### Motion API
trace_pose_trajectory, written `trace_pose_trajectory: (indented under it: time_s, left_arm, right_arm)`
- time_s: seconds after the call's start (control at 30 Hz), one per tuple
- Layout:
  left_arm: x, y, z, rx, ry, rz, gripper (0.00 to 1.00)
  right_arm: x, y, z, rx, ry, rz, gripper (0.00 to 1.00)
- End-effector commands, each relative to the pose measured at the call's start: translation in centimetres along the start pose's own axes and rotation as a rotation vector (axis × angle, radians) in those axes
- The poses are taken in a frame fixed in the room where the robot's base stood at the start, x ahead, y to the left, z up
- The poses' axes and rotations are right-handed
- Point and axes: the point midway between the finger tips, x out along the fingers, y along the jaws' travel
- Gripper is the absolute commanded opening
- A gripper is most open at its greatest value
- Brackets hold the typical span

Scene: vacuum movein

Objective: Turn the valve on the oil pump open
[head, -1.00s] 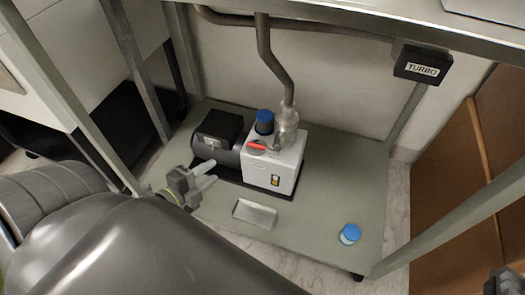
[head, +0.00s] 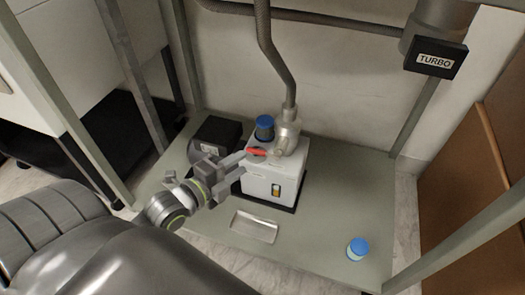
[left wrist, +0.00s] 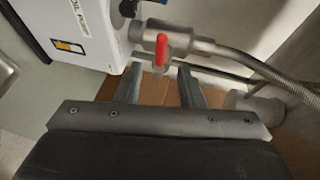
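The oil pump (head: 262,187) is a white box with a dark motor (head: 218,133) on its left, standing on the lower shelf. Its metal valve (head: 287,132) sits on top under a hose, with a red handle (head: 257,151) pointing left. In the left wrist view the red handle (left wrist: 160,50) points down, crossways to the pipe. My left gripper (head: 239,166) is open and empty just left of the handle. In the left wrist view the handle lies ahead of the gap between its fingers (left wrist: 160,80); I cannot tell whether they touch. My right gripper is not in view.
A blue-capped jar (head: 357,249) and a small metal tray (head: 254,227) rest on the shelf (head: 320,235). A blue cap (head: 264,122) stands on the pump beside the valve. Frame posts flank the shelf. A "TURBO" box (head: 435,58) hangs at upper right.

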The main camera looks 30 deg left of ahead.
Motion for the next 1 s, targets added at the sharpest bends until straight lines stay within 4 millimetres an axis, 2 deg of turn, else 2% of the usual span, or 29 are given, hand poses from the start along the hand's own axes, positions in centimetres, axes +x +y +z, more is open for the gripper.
trace_pose_trajectory:
  time_s: [0.4, 0.5, 0.7, 1.0]
  left_arm:
    - [6.9, 0.1, -0.1, -0.001, 0.001, -0.003, 0.35]
    - [7.9, 0.1, 0.0, 0.000, 0.001, -0.002, 0.35]
    - [9.2, 0.1, 0.0, -0.001, 0.000, -0.001, 0.35]
    - [9.4, 0.0, 0.0, 0.000, 0.000, 0.001, 0.35]
  right_arm:
    - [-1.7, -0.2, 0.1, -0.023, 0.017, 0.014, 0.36]
    - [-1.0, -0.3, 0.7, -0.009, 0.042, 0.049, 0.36]
    - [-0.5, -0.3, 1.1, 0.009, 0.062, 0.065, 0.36]
    - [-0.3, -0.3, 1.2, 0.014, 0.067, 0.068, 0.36]
